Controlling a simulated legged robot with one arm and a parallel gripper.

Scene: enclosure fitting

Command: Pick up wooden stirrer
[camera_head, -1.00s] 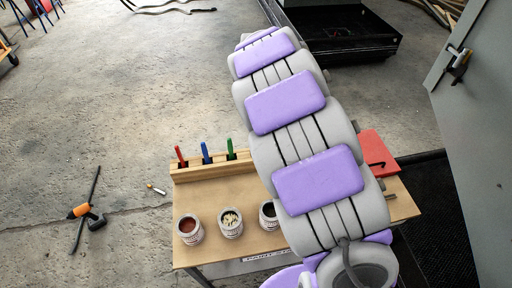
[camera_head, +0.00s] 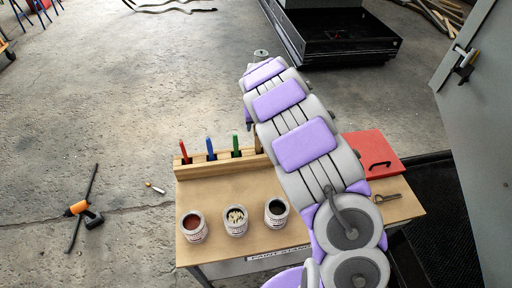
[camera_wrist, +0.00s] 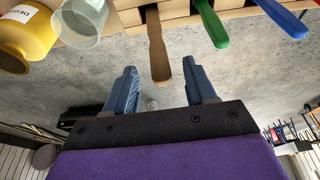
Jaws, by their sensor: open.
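The wooden stirrer (camera_wrist: 157,48) is a flat brown stick standing in the wooden rack (camera_wrist: 130,15) at the top of the wrist view. My gripper (camera_wrist: 161,80) is open and empty. Its two blue fingers point toward the rack, and the stirrer's end lies between them in the picture, with clear space on both sides. I see no contact. In the head view the rack (camera_head: 216,165) stands along the table's back edge, and my arm hides its right part and my gripper.
Green (camera_wrist: 212,25) and blue (camera_wrist: 283,18) handles stand beside the stirrer; a clear cup (camera_wrist: 80,24) and yellow bottle (camera_wrist: 25,35) are on its other side. Several paint cans (camera_head: 236,221) and a red box (camera_head: 369,152) sit on the table (camera_head: 220,190). A grey door (camera_head: 478,130) is at right.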

